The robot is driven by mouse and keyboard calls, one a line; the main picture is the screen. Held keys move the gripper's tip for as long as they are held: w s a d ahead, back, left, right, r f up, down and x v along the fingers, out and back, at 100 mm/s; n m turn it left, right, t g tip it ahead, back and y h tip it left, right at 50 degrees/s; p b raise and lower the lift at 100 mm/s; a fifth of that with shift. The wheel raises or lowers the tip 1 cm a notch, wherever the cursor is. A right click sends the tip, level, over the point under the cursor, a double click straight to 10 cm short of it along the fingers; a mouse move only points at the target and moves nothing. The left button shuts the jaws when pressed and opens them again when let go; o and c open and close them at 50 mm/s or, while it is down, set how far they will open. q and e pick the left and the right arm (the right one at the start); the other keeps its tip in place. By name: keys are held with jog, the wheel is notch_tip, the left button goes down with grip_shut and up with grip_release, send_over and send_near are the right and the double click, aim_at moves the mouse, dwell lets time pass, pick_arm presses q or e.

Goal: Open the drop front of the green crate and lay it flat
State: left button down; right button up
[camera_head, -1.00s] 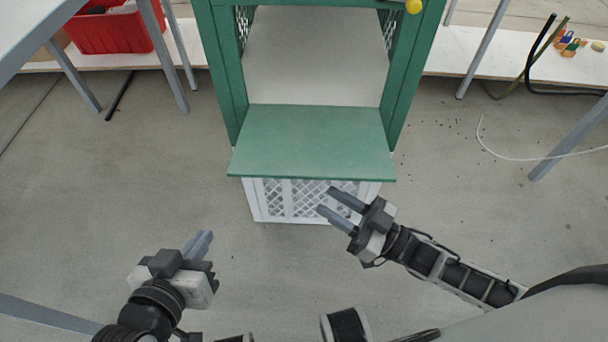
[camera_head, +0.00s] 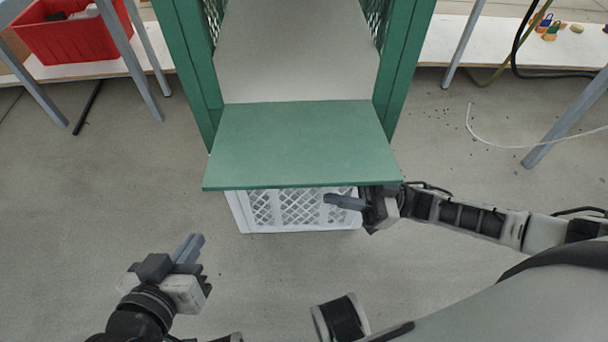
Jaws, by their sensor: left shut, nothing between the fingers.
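The green crate (camera_head: 185,65) stands in the upper middle of the head view, open toward me, with a pale floor inside. Its drop front (camera_head: 302,145) is folded down and sticks out toward me as a green panel, looking about level. My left gripper (camera_head: 193,245) is shut and empty, low on the left, well apart from the panel. My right gripper (camera_head: 340,201) is just below the panel's near edge at its right part. The panel hides part of it, and whether its fingers are open or touch the panel does not show clearly.
A white lattice crate (camera_head: 290,210) stands under the green one. A red bin (camera_head: 75,38) is at the upper left between grey table legs. A black hose and a white cable (camera_head: 500,145) lie at the right. The floor in front is clear.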

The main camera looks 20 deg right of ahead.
aim_at(304, 182)
jog(key=x, duration=0.6)
jog(key=shift+w+a, duration=0.1)
jog(key=shift+a, duration=0.1)
pick_arm(q)
jog(key=shift+a+f, duration=0.1)
jog(key=shift+f, duration=0.2)
